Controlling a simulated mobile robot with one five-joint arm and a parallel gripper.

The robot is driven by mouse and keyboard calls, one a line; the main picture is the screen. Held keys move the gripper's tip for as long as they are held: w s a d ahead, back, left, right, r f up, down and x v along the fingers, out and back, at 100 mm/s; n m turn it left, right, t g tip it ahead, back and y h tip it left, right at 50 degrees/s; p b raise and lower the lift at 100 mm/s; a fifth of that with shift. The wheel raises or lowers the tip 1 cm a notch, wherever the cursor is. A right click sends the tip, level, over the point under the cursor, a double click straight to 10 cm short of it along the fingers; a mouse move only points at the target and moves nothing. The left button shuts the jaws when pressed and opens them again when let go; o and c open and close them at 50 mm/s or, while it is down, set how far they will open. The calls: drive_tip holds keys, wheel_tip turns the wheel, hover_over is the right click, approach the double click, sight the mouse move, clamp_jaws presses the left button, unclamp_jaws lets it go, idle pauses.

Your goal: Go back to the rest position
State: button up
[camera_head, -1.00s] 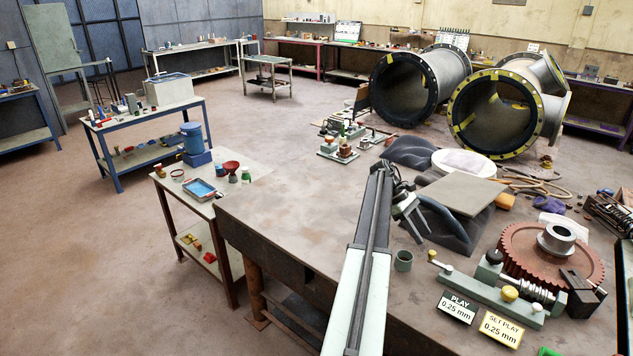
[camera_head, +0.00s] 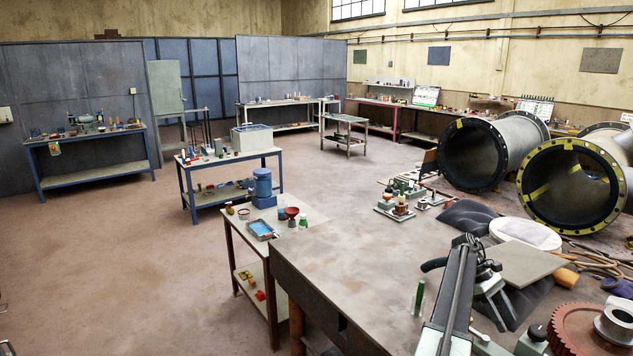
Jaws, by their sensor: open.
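My arm reaches up from the bottom edge over the right part of the big brown workbench (camera_head: 340,275). My gripper (camera_head: 500,312) hangs from the arm's far end, with its grey fingers pointing down and toward the camera. It is open, and I see nothing held in it. It is in front of a dark curved pad (camera_head: 520,300) that has a flat grey plate (camera_head: 528,264) on top. Whether the fingers touch anything is hard to tell.
A slim green cylinder (camera_head: 418,297) stands left of my arm. A red-brown gear (camera_head: 580,332) lies at the lower right. Large flanged pipes (camera_head: 575,185) stand behind. A small side table (camera_head: 250,250) adjoins the bench at left. The floor at left (camera_head: 110,260) is clear.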

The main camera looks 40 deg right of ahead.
drive_tip(key=w+a+n+h, duration=0.2)
drive_tip(key=w+a, duration=0.3)
drive_tip(key=w, duration=0.7)
drive_tip(key=w+a+n+h, duration=0.15)
drive_tip(key=w+a, duration=0.25)
drive_tip(key=w, duration=0.8)
drive_tip(key=w+a+f+n+t+h, duration=0.1)
drive_tip(key=w+a+n, duration=0.1)
drive_tip(key=w+a, duration=0.8)
drive_tip(key=w+a+f+n+t+h, duration=0.1)
drive_tip(key=w+a+n+t, duration=0.15)
drive_tip(key=w+a, duration=0.75)
drive_tip(key=w+a+f+n+t, duration=0.1)
drive_tip(key=w+a+f, duration=0.1)
drive_tip(key=a, duration=1.3)
drive_tip(key=w+a+f+t, duration=0.1)
drive_tip(key=a+t, duration=0.1)
drive_tip(key=a, duration=1.3)
drive_tip(key=s+a+f+m+t+y, duration=0.1)
drive_tip(key=s+a+m+y, duration=0.1)
drive_tip(key=a, duration=0.6)
drive_tip(key=s+a+f+m+t+y, duration=0.1)
drive_tip(key=s+a+m+y, duration=0.1)
drive_tip(key=a+m, duration=0.3)
drive_tip(key=a, duration=0.3)
drive_tip(key=shift+a, duration=0.15)
drive_tip(key=shift+s+t, duration=0.1)
drive_tip(key=shift+t, duration=0.15)
drive_tip(key=shift+c, duration=0.8)
